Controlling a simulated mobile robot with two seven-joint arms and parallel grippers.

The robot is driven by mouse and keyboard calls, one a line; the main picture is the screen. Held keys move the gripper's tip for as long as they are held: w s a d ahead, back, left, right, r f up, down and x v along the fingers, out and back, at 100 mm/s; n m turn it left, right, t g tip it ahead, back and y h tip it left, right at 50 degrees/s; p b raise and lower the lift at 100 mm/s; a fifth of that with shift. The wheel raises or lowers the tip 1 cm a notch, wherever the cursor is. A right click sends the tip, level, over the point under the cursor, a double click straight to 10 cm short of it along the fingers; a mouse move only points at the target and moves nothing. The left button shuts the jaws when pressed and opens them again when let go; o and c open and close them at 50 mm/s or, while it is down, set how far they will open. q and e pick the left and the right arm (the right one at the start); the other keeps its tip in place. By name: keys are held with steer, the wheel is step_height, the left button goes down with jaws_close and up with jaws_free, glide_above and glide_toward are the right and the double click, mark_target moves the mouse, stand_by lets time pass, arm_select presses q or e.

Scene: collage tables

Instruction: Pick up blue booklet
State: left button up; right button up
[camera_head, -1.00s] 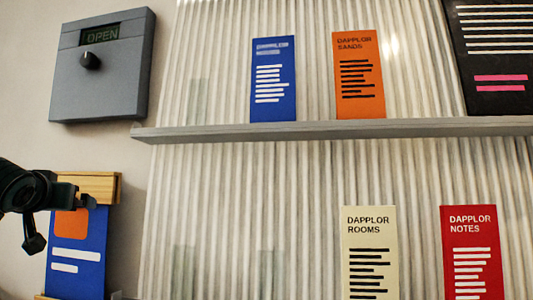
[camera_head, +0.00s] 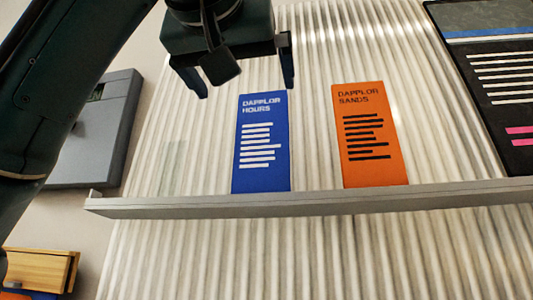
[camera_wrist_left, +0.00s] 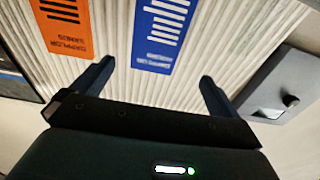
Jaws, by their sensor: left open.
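The blue booklet (camera_head: 262,143), marked "DAPPLOR HOURS", stands upright on the grey shelf ledge (camera_head: 300,203) against a ribbed panel. My left gripper (camera_head: 246,88) is open and empty just above the booklet's top edge in the head view. In the left wrist view the blue booklet (camera_wrist_left: 160,38) lies ahead, upside down, between the lines of the two open fingers (camera_wrist_left: 153,84) and apart from them. My right gripper is not in view.
An orange booklet (camera_head: 369,135) stands on the same ledge to the right, with a gap between. A black board (camera_head: 495,85) is at the far right. A grey box (camera_head: 97,140) is on the wall at left, partly behind my left arm. A wooden block (camera_head: 40,270) is at lower left.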

mark_target(262, 113)
arm_select(q)
steer(key=w+p, duration=0.1)
steer(key=w, duration=0.1)
steer(key=w+d, duration=0.1)
steer(key=w, duration=0.1)
steer(key=w+d+p, duration=0.1)
steer(key=w, duration=0.2)
steer(key=shift+w+p, duration=0.1)
steer(key=shift+p, duration=0.2)
steer(key=shift+w+r, duration=0.15)
steer(key=shift+w, duration=0.05)
steer(key=shift+w+d+r+p, duration=0.1)
steer(key=shift+w+d+p, duration=0.05)
steer(key=shift+w+p, duration=0.4)
steer(key=shift+w+d+r+p, duration=0.1)
steer(key=shift+w+d+p, duration=0.05)
steer(key=shift+w+p, duration=0.4)
steer(key=shift+w+d+f, duration=0.15)
steer(key=shift+w+d, duration=0.05)
steer(key=shift+w, duration=1.05)
steer(key=shift+f, duration=0.1)
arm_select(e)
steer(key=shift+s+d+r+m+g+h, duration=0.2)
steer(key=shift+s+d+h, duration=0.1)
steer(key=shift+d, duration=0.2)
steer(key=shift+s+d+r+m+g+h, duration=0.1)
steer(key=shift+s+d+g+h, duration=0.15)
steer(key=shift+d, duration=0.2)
arm_select(q)
steer(key=shift+c, duration=0.4)
